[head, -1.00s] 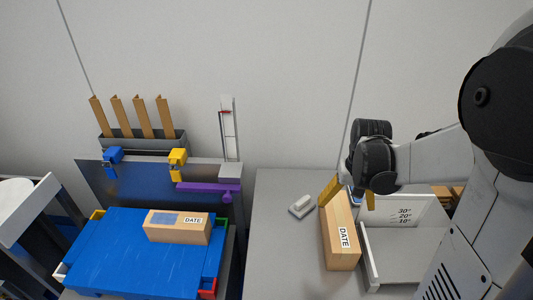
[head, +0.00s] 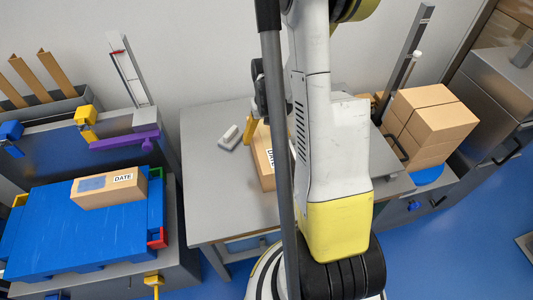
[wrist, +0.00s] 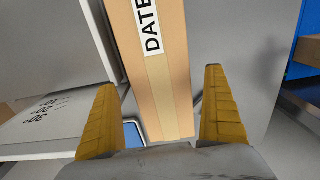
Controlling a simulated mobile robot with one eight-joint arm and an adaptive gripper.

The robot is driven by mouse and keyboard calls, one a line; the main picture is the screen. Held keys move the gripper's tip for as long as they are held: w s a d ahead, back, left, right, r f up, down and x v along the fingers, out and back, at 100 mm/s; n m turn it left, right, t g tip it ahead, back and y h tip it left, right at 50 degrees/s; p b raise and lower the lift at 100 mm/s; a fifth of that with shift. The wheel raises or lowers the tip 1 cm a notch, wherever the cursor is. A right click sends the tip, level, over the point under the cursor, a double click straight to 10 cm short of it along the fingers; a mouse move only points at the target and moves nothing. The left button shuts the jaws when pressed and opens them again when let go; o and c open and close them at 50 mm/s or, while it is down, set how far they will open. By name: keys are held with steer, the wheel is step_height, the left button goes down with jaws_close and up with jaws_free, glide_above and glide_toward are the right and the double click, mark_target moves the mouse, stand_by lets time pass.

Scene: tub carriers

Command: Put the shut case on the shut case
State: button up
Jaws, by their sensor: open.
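A tan cardboard case (head: 263,158) with a DATE label lies shut on the grey table, partly hidden behind my arm. In the wrist view this case (wrist: 158,75) runs between the two yellow fingers of my gripper (wrist: 160,82). The gripper is open, with one finger on each side of the case and narrow gaps beside it. In the head view one yellow finger of my gripper (head: 250,132) shows at the case's far end. A second shut tan case (head: 108,187), also labelled DATE, lies on a blue slatted top (head: 60,235) at the left.
A small pale block (head: 230,137) lies on the grey table (head: 212,190) left of the near case. Stacked cartons (head: 430,125) stand at the right. A purple bar (head: 115,140) and a yellow clamp (head: 86,116) sit behind the blue top. The table's left part is clear.

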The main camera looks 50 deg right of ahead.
step_height(320, 180, down, 2)
steer(key=shift+f+b, duration=0.25)
steer(key=shift+b, duration=0.05)
steer(key=shift+r, duration=0.1)
steer(key=c, duration=1.4)
steer(key=shift+r, duration=0.15)
step_height(320, 180, up, 18)
steer(key=p, duration=0.6)
steer(key=shift+p, duration=0.4)
